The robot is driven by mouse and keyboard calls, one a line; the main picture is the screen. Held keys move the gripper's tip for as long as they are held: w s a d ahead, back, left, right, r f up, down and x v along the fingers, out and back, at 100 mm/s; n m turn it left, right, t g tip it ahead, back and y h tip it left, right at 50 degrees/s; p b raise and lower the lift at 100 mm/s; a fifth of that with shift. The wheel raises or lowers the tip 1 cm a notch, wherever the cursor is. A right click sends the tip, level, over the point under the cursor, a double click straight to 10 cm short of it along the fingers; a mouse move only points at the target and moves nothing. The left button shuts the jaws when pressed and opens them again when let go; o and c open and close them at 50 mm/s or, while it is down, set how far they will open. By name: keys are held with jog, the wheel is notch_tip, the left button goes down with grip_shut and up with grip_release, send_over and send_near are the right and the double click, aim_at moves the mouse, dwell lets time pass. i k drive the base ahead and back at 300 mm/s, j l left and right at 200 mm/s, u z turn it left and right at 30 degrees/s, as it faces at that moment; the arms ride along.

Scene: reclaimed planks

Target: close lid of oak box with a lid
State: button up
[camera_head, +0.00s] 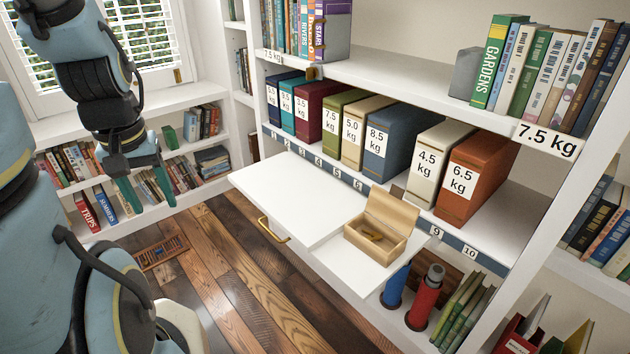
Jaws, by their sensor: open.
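The oak box (372,240) is a small light-wood box on the right part of a white pull-out shelf. Its lid (391,209) stands raised at the back, and small brownish items lie inside. My gripper (147,190) is at the left, high and well away from the box, with its green fingers pointing down and spread apart. Nothing shows between the fingers.
The white pull-out shelf (285,195) has bare room left of the box and a brass handle (272,231). Weight-labelled binders (388,140) stand behind it. Red and blue bottles (425,298) stand below right. Plank floor (230,270) lies open between me and the shelf.

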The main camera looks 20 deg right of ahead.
aim_at(388, 207)
jog(key=z, duration=1.4)
jog(key=i+j+u, duration=0.2)
jog(key=i, duration=0.2)
jog(key=i+j+u, duration=0.2)
jog(key=i+j, duration=0.1)
jog(key=i, duration=0.1)
